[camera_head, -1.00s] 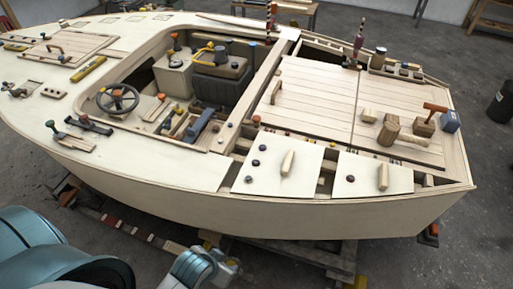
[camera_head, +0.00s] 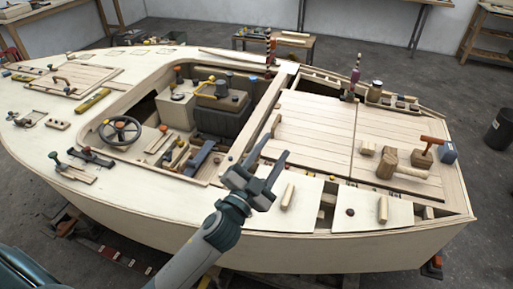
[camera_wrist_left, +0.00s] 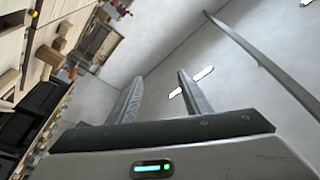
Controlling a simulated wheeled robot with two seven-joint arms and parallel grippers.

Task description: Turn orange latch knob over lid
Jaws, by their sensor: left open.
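My left gripper (camera_head: 270,153) is open and empty above the hull's near side deck. It covers part of the left pale lid (camera_head: 302,218), which has an upright wooden handle (camera_head: 287,196). The right pale lid (camera_head: 365,214) has a similar handle (camera_head: 382,209) and a small dark round knob (camera_head: 350,212). An orange T-shaped handle (camera_head: 433,139) stands by a wooden block on the large planked hatch, well right of the gripper. I cannot tell whether it is the latch knob. The left wrist view shows both fingers (camera_wrist_left: 155,85) apart with nothing between them. My right gripper is not in view.
The cockpit with a steering wheel (camera_head: 120,131) lies left of the gripper. A striped post (camera_head: 268,50) rises behind.

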